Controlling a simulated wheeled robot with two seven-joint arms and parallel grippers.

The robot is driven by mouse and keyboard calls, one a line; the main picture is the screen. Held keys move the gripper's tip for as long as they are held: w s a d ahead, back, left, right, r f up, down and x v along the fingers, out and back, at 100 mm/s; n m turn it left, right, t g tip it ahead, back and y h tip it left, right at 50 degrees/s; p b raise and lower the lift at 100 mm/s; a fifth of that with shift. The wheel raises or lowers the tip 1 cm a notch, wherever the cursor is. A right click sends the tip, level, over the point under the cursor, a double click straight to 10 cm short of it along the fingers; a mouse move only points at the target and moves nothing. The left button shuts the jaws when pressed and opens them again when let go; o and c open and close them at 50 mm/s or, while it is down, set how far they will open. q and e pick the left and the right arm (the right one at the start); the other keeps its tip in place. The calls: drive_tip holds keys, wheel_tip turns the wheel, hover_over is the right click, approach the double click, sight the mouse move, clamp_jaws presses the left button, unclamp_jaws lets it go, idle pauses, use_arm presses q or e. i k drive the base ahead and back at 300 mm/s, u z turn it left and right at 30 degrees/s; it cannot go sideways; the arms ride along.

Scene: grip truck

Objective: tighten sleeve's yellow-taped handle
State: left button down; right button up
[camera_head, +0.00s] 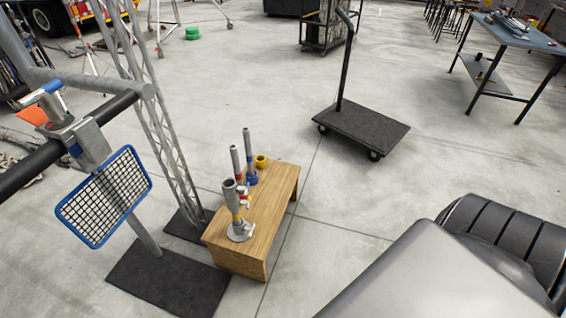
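Neither of my grippers is in view. A low wooden table (272,207) stands at the centre left. Near its front end a wide grey tube (231,191) stands upright on a round grey base (240,231), with coloured bands around it. Small red and yellow parts (244,200) stick out beside the tube. They are too small to tell which is the yellow-taped handle, or how tight it is. Two thinner grey tubes (235,160) (247,145) stand behind it, one in a blue base (252,180). A yellow ring-like piece (261,161) sits near the table's back end.
A lattice truss tower (150,100) stands left of the table. A pole carries a blue-framed mesh panel (105,196) above a black floor plate (167,281). A black flat cart (362,127) stands behind right, and a blue-topped workbench (520,36) farther right. The floor right of the table is clear.

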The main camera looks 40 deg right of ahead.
sight(248, 203)
drive_tip(key=z, duration=2.35)
drive_tip(key=i, duration=3.95)
drive_tip(key=u, duration=3.45)
